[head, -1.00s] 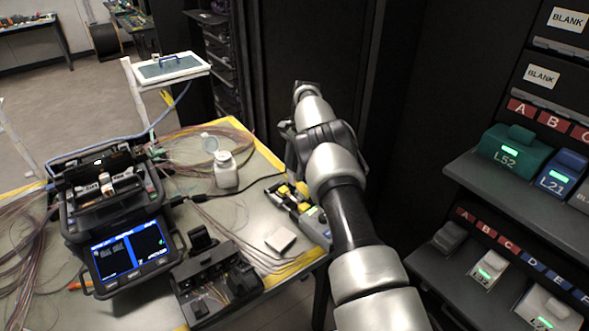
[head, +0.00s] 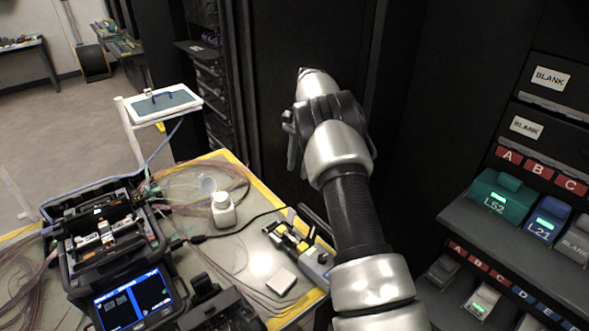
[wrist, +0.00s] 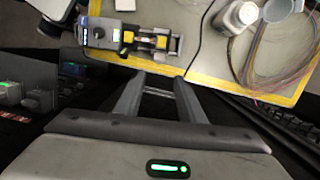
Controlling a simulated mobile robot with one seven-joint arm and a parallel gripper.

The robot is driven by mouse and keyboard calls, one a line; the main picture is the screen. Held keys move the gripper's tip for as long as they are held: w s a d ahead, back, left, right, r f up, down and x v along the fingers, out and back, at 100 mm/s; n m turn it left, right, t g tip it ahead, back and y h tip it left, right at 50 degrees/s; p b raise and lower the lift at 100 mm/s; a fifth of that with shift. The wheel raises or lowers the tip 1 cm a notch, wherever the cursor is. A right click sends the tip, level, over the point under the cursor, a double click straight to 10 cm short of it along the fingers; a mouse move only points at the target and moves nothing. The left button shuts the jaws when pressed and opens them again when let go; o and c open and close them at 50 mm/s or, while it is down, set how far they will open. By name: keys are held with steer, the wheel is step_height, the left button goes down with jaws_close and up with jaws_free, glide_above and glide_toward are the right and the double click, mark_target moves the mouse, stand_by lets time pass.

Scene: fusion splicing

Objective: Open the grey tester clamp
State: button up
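The grey tester (head: 315,263) with yellow and black blocks lies on the right part of the table in the head view. In the wrist view the tester (wrist: 100,33) is at the top, beyond my fingertips. Its clamp area (wrist: 150,40) lies between two yellow blocks, too small to tell whether the clamp is open. My gripper (wrist: 158,82) has its two fingers apart with nothing between them. It appears off the yellow-taped table edge, short of the tester and not touching it. My fingertips cannot be made out in the head view.
A fusion splicer (head: 105,240) stands at the left. Dark racks with labelled modules (head: 495,195) stand at the right.

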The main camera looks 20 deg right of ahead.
steer(key=shift+r, duration=0.35)
steer(key=shift+c, duration=0.5)
